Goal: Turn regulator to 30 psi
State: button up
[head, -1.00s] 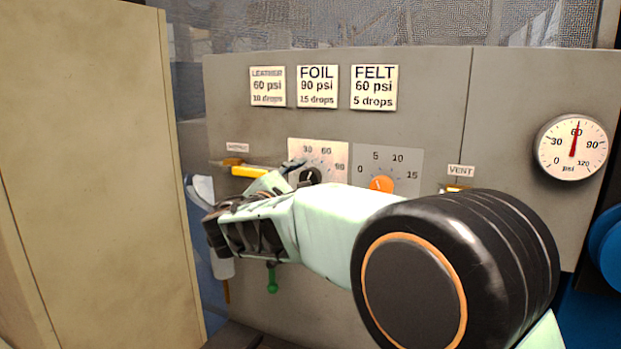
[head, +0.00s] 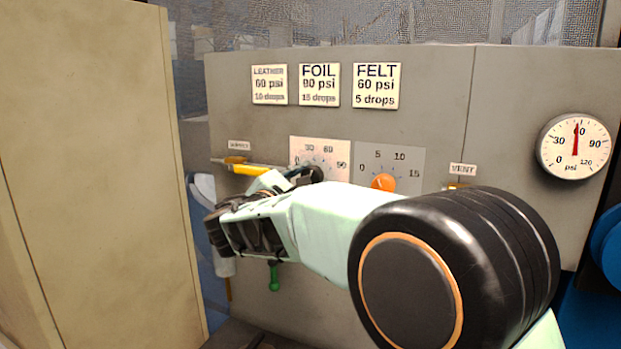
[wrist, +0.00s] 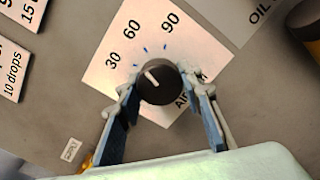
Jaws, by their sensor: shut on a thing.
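The regulator knob (wrist: 166,89) is black with a white pointer line and sits on a pale dial plate (wrist: 185,50) marked 30, 60 and 90. In the wrist view the pointer aims between the 30 and 60 marks. My gripper (wrist: 163,90) is shut on the knob, one finger on each side. In the head view the knob (head: 316,173) shows beyond my gripper (head: 303,176), which partly hides it and the dial plate (head: 338,153). The round pressure gauge (head: 573,147) at right has its red needle near 60 psi.
An orange knob (head: 383,182) on a 0 to 15 dial sits just right of the regulator. A yellow-handled valve (head: 258,169) is to the left. A green-ended lever (head: 274,278) hangs below my gripper. A beige cabinet (head: 90,170) fills the left side.

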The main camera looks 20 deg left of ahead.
jog(key=n+p, duration=0.1)
jog(key=n, duration=0.2)
jog(key=shift+d+f+n+p, duration=0.1)
jog(key=shift+n+p, duration=0.8)
jog(key=shift+n, duration=1.5)
jog(key=o, duration=1.2)
jog(key=shift+s, duration=0.1)
jog(key=s+a, duration=0.1)
jog(key=s, duration=1)
jog(key=shift+s+f, duration=0.15)
jog(key=shift+s, duration=0.25)
